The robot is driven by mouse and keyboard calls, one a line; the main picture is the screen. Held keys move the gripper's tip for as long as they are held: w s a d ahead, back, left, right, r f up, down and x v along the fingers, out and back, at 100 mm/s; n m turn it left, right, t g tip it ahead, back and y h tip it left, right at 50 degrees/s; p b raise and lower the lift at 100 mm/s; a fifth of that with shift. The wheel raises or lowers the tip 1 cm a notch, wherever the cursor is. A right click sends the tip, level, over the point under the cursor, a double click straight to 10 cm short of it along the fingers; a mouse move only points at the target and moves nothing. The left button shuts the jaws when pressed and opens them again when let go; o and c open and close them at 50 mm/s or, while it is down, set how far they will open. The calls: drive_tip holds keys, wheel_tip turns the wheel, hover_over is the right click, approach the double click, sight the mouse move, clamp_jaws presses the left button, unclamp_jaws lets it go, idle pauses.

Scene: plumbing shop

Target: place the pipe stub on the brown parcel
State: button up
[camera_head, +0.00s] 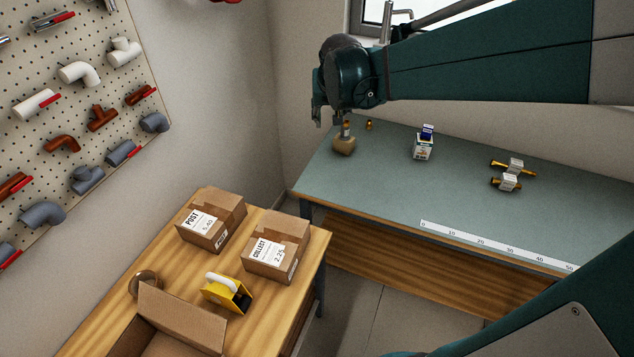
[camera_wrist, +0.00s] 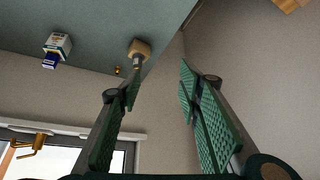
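A small brown block (camera_head: 344,146) that looks like the brown parcel sits at the far left end of the grey-green bench. A short upright cylinder (camera_head: 346,129), apparently the pipe stub, stands on it, grey with an orange-brown part. The wrist view also shows the brown block (camera_wrist: 141,46) and the cylinder (camera_wrist: 137,62) against it. My gripper (camera_wrist: 158,84) has its green-padded fingers wide apart, with nothing between them. In the head view my gripper (camera_head: 326,112) hangs above and slightly left of the block, apart from it. Exact contact under the cylinder is too small to tell.
A small brass piece (camera_head: 369,125) stands right of the block. A blue-and-white box (camera_head: 422,148), two tagged brass pieces (camera_head: 515,166) and a ruler strip (camera_head: 490,244) are on the bench. Larger POST (camera_head: 213,218) and COLLECT (camera_head: 277,247) cartons stand on the wooden table.

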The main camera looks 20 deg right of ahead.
drive_tip(key=s+a+n, duration=0.1)
drive_tip(key=s+a, duration=0.3)
drive_tip(key=s, duration=0.5)
drive_tip(key=s+a+f+n+y, duration=0.1)
drive_tip(key=s+a, duration=0.4)
drive_tip(key=s, duration=0.4)
drive_tip(key=s+a+n+t+y, duration=0.1)
drive_tip(key=s+a, duration=0.3)
drive_tip(key=s, duration=0.5)
drive_tip(key=shift+s+a+f+n, duration=0.25)
drive_tip(key=shift+s+a+n, duration=0.05)
drive_tip(key=shift+n, duration=0.3)
wheel_tip(320, 180, down, 5)
drive_tip(key=b, duration=0.5)
drive_tip(key=shift+r, duration=0.1)
